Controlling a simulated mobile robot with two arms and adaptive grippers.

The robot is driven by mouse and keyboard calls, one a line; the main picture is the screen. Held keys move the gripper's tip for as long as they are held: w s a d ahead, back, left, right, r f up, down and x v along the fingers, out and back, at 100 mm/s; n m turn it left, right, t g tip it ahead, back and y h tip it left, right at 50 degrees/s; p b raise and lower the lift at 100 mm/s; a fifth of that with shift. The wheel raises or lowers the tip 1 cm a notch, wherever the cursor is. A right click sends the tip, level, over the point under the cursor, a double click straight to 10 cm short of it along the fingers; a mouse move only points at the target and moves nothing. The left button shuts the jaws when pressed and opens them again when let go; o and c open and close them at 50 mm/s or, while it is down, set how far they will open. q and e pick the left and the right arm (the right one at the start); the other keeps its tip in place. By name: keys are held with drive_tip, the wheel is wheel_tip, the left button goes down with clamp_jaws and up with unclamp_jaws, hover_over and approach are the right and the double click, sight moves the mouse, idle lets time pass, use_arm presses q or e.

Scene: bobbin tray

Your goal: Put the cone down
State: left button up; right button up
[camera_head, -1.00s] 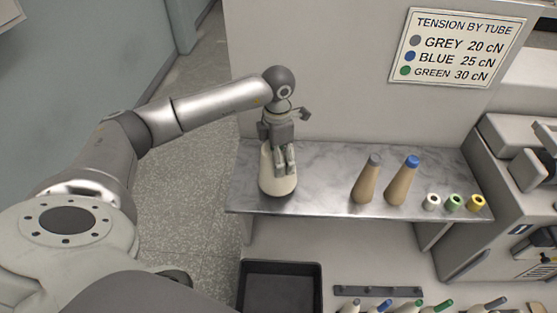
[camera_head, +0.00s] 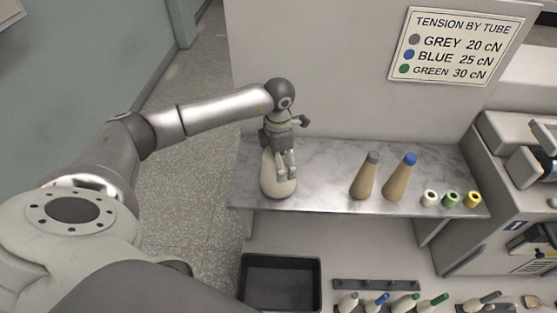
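A cream cone (camera_head: 272,186) is at the left end of the grey marbled shelf (camera_head: 325,192), upright or nearly so. Its base looks to be at the shelf surface, but I cannot tell whether it bears its weight there. My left gripper (camera_head: 286,171) points down at the cone's upper part, and its fingers overlap the cone and hide its top. Whether the fingers grip the cone or are just apart from it is not clear. My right gripper is not in view.
Right of the cone stand a grey-tipped tan cone (camera_head: 363,180) and a blue-tipped one (camera_head: 400,182), then three small rings, white (camera_head: 429,198), green (camera_head: 450,200) and yellow (camera_head: 472,200). A black tray (camera_head: 280,283) and pegged bobbins (camera_head: 377,302) lie below. A tension sign (camera_head: 463,45) hangs behind.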

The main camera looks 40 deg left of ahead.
use_arm(q)
drive_tip(key=shift+r, duration=0.15)
wheel_tip(320, 180, up, 12)
drive_tip(key=b, duration=0.4)
idle(0.3)
